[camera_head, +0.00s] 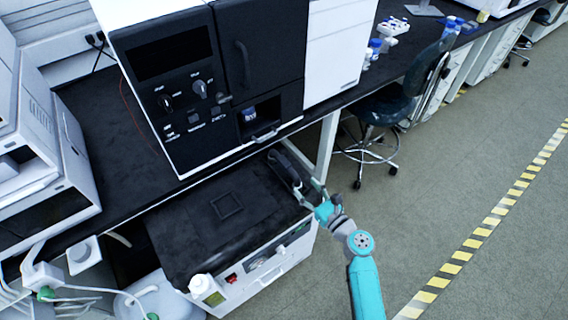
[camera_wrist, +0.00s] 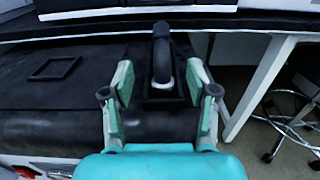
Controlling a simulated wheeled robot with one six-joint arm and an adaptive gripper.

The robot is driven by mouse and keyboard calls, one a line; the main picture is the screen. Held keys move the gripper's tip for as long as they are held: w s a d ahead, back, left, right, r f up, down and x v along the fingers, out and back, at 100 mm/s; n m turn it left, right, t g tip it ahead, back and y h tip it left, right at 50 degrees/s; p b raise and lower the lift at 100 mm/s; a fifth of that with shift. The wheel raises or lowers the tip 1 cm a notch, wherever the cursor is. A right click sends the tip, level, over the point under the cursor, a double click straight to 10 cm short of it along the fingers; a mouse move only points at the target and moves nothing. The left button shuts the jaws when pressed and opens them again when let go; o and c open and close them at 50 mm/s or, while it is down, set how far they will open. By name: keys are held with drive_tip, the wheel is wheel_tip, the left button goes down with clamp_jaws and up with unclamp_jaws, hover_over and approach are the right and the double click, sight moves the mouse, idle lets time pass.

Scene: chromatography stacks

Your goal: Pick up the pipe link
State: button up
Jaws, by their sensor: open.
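In the head view my gripper (camera_head: 309,189) is at the cabinet top's right edge. The link's far end is partly hidden.
The black cabinet top (camera_head: 180,240) has a raised square frame (camera_head: 227,205). A bench (camera_head: 110,130) with a large white and black instrument (camera_head: 180,75) overhangs behind. A white bench leg (camera_head: 327,145) and a chair (camera_head: 385,110) stand right. The floor (camera_head: 430,190) is clear there.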

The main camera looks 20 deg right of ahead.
sight(289, 167)
drive_tip(key=x, duration=1.1)
drive_tip(key=shift+d+r, duration=0.1)
drive_tip(key=shift+d, duration=0.05)
drive_tip(key=shift+c, duration=0.2)
clamp_jaws()
